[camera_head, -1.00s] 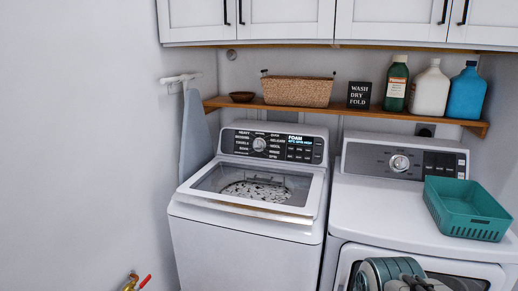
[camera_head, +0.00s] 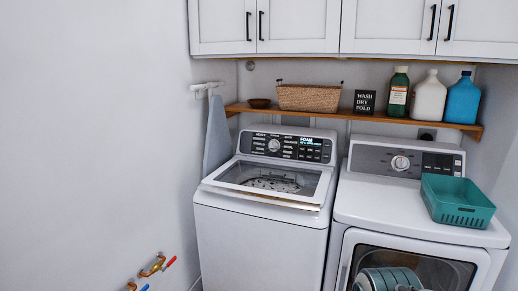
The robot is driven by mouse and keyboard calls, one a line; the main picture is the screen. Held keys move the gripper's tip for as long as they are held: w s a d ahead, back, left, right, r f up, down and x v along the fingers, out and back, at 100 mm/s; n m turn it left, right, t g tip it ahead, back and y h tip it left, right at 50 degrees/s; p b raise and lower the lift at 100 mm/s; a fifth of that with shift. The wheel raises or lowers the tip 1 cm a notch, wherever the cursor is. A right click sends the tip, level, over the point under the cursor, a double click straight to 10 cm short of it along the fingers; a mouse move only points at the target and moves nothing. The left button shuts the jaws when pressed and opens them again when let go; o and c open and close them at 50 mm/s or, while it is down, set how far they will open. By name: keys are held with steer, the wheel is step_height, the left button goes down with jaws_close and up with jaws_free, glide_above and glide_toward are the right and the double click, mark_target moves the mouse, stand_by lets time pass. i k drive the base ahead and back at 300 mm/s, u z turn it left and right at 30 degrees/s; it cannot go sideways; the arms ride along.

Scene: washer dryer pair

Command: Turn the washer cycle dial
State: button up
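The washer (camera_head: 262,225) is the white top-loading machine in the middle, with a glass lid. Its cycle dial (camera_head: 274,145) is a round silver knob on the left part of the dark control panel (camera_head: 300,147), beside a lit display. My gripper's fingers cannot be made out, and nothing of mine touches the dial.
The dryer (camera_head: 410,215) stands to the right, with its own knob (camera_head: 400,163) and a teal basket (camera_head: 457,201) on top. A shelf (camera_head: 380,117) with bottles and a wicker basket (camera_head: 309,98) runs above both. Pipes with valves (camera_head: 153,267) stick out from the left wall.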

mark_target(273, 145)
steer(key=u, duration=0.75)
steer(key=i, duration=1)
steer(key=u, duration=0.55)
steer(key=i, duration=1.1)
steer(key=z, duration=1.05)
steer(key=i, duration=0.85)
steer(key=z, duration=0.9)
